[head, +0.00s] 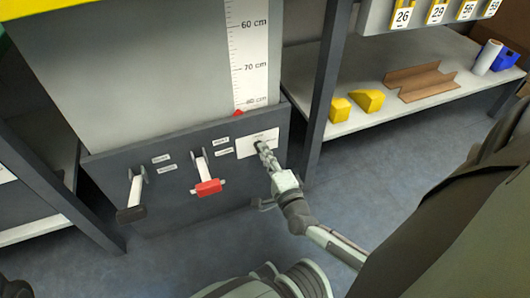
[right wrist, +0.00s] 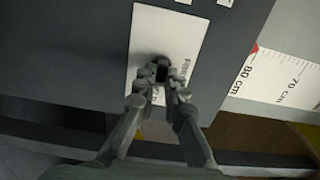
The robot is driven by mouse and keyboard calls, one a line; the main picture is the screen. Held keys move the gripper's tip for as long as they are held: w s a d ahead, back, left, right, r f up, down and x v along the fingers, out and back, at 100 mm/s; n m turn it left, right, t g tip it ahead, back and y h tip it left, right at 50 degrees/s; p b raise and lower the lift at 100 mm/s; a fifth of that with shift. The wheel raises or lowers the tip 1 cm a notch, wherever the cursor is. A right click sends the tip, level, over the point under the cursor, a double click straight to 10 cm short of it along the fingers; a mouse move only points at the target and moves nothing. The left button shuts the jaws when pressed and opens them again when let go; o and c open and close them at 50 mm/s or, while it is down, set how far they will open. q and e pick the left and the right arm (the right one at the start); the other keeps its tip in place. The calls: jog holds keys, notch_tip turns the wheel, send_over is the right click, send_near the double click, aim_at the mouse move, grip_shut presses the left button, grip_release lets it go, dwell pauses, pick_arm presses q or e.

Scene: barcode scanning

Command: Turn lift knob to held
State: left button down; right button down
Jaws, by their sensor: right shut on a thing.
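The lift knob (right wrist: 161,72) is a small dark knob on a white label plate (head: 243,148) at the right of the dark grey panel (head: 110,163). My right gripper (head: 264,153) reaches the plate from the lower right. In the right wrist view, its fingers (right wrist: 160,90) are shut around the knob and hide much of it. The print on the plate is too small to read, so I cannot tell which setting the knob is at. My left gripper is not in view.
Left of the plate are a red-handled lever (head: 208,187) and a black-handled lever (head: 131,214). Above is a height scale (head: 246,55) with a red pointer (head: 239,112) near 80 cm. A dark post (head: 325,90) and a shelf (head: 400,115) with yellow blocks stand at the right.

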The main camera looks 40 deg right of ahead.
jog(key=shift+w+d+r, duration=0.15)
jog(key=shift+w+d, duration=0.05)
jog(key=shift+d, duration=0.15)
jog(key=c, duration=1.6)
grip_release()
jog(key=shift+s+a, duration=0.15)
jog(key=v, duration=0.7)
jog(key=shift+s, duration=0.2)
jog(key=shift+a, duration=0.1)
